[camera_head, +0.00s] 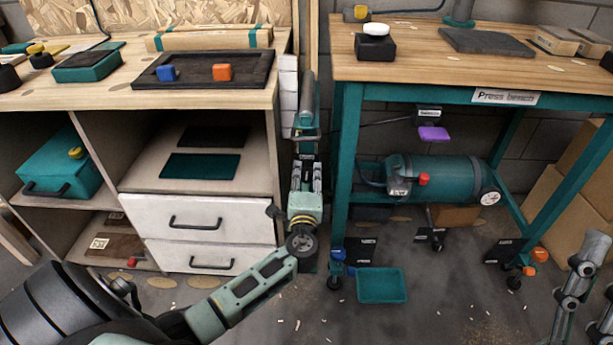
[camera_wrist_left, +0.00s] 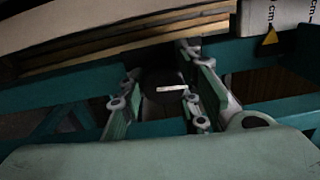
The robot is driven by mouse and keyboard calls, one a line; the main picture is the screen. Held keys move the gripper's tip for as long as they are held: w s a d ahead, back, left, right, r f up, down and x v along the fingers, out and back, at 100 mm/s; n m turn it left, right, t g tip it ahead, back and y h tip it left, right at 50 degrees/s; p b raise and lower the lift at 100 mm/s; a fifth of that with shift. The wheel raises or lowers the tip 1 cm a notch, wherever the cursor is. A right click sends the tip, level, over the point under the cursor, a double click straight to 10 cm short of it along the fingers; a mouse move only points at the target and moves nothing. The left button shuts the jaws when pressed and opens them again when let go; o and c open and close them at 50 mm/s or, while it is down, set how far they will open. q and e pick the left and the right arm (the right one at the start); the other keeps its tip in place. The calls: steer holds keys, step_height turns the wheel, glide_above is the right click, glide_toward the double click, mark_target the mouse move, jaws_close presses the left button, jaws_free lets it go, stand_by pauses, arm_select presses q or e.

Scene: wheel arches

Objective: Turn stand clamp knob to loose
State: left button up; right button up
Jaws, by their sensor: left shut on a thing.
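My left gripper (camera_head: 307,166) reaches into the gap between the cabinet and the press bench, in front of a narrow teal-and-grey stand (camera_head: 308,105). In the left wrist view its two pale green fingers (camera_wrist_left: 160,85) are on either side of a dark rounded knob (camera_wrist_left: 166,88) with a white mark. The gripper is shut on this knob. The knob's edges are partly hidden in shadow and by the fingers. I cannot read the knob's setting. My right gripper (camera_head: 592,275) shows partly at the lower right edge, its fingers apart and empty, far from the stand.
The cabinet's white drawers (camera_head: 205,218) stand close on the left of my left gripper. The teal leg (camera_head: 347,170) of the press bench stands close on its right. A teal tray (camera_head: 382,285) lies on the floor. A teal tank (camera_head: 445,178) sits under the bench.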

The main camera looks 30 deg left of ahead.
arm_select(q)
steer(key=shift+s+f, duration=0.1)
steer(key=shift+f, duration=0.2)
steer(key=o, duration=1.1)
steer(key=shift+f, duration=0.1)
steer(key=shift+r, duration=0.2)
steer(key=v, duration=1.2)
